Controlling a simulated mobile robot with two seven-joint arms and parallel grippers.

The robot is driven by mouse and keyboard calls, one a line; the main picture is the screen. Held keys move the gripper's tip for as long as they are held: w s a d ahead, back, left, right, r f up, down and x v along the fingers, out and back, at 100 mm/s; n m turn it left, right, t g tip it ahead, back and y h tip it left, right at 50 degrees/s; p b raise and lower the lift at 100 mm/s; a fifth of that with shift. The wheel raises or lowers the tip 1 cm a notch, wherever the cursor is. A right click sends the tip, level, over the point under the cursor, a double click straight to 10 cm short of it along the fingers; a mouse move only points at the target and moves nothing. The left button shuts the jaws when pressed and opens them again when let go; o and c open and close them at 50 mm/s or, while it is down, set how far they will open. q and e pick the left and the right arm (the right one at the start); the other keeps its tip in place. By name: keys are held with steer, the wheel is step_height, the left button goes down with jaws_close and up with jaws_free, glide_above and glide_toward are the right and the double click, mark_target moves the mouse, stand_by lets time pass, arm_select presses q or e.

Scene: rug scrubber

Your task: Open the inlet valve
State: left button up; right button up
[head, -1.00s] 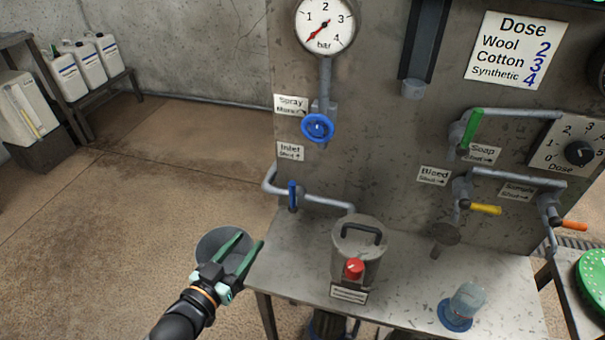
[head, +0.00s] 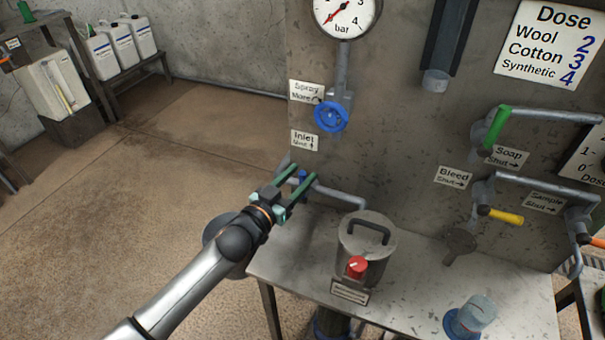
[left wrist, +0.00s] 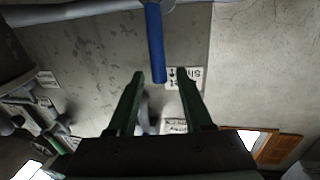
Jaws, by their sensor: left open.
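The inlet valve's blue lever (left wrist: 155,42) hangs from a grey pipe and stands between my fingers in the left wrist view, with a gap on each side. In the head view only a bit of it (head: 303,174) shows between the fingers; they hide the rest. The Inlet label (head: 304,140) is on the panel just above. My left gripper (head: 302,170) is open, its fingertips around the lever without gripping it. It also shows in the left wrist view (left wrist: 160,76). My right gripper is not in view.
The blue spray wheel (head: 331,117) sits just above on the panel. The grey inlet pipe (head: 340,196) bends right of the lever. A metal canister with a red knob (head: 357,267) stands on the bench (head: 420,280). The floor to the left is clear.

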arm_select(q)
steer(key=shift+x, duration=0.75)
steer(key=shift+c, duration=0.3)
jaws_close()
stand_by(0.7)
